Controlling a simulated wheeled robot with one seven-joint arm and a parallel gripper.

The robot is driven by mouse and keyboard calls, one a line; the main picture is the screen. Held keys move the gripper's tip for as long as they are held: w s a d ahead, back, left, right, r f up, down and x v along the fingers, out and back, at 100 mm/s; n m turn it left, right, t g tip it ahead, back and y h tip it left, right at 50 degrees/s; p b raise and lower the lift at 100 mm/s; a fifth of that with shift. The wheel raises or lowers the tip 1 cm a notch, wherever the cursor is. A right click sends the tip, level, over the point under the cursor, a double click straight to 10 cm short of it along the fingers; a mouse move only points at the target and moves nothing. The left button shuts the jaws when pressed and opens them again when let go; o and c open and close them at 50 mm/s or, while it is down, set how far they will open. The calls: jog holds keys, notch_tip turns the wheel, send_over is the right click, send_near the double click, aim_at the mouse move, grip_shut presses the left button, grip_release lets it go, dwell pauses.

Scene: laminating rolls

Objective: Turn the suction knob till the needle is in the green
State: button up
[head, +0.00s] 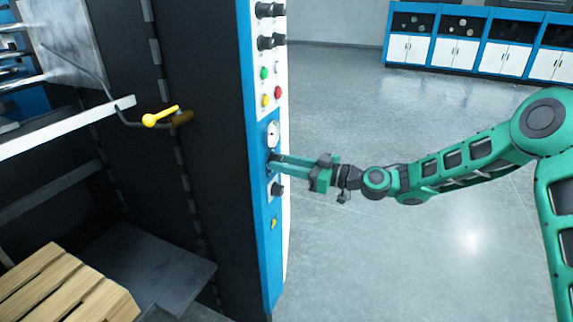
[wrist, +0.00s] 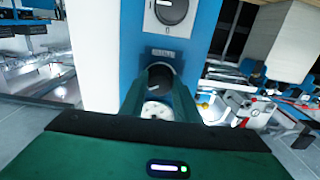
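The blue-edged control panel (head: 264,215) carries a small round white gauge (head: 272,133). Just below the gauge in the head view is the dark suction knob (head: 272,161), at the tips of my gripper (head: 276,161). In the wrist view, the knob (wrist: 160,67) sits between the spread fingertips of my gripper (wrist: 161,76). Whether the fingers press on it cannot be told. The wrist view looks inverted, so the gauge's white face (wrist: 157,109) shows below the knob, partly hidden between the fingers. The needle is too small and covered to read.
A second dark knob (head: 277,189) is just below my gripper; it shows large in the wrist view (wrist: 171,10). Coloured buttons (head: 265,87) sit higher. A yellow-handled lever (head: 160,117) and pallet (head: 60,285) are left. The floor (head: 400,260) right is clear.

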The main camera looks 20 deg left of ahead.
jog(key=shift+w, duration=0.1)
jog(key=shift+c, duration=1.3)
jog(key=shift+d, duration=0.1)
jog(key=shift+m, duration=0.3)
